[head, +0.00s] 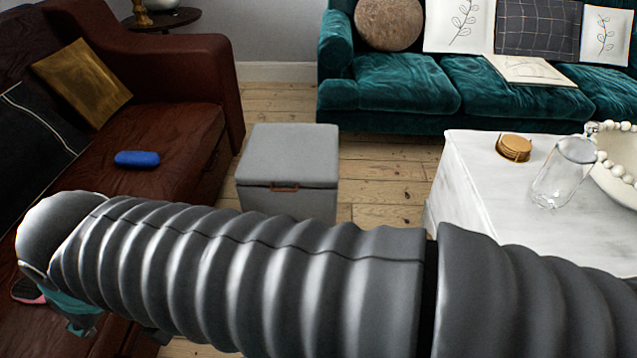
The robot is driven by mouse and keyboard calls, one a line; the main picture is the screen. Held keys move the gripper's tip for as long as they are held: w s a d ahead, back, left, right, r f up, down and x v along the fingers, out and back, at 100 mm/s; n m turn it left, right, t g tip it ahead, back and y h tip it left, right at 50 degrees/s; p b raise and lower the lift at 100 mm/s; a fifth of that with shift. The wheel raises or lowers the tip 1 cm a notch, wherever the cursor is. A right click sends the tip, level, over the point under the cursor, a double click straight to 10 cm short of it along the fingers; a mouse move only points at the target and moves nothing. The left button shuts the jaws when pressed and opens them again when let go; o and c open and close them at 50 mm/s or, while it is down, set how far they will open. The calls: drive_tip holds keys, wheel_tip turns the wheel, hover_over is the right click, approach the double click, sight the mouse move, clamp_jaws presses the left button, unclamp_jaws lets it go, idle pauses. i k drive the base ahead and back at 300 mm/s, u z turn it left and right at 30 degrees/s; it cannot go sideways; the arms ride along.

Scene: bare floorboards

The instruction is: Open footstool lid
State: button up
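The grey footstool (262,203) stands on the floorboards in the middle of the head view, beside the brown sofa. Its flat padded lid (290,153) lies level and looks closed. A small brown tab (285,187) sits at the middle of the lid's front edge. My arm crosses the picture in front and hides the footstool's lower part. At the arm's left end, a teal part of my gripper (76,310) shows at the lower left, over the sofa side and well apart from the footstool. Its fingers cannot be made out.
The brown leather sofa (165,150) on the left holds a blue object (137,159) and cushions. A teal sofa (400,85) stands behind. A white table (480,190) with a glass jar (565,175), coasters (513,148) and bowl is right. Floor (385,175) is free between footstool and table.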

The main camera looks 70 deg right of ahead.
sight(296, 155)
drive_tip(key=z, duration=2.15)
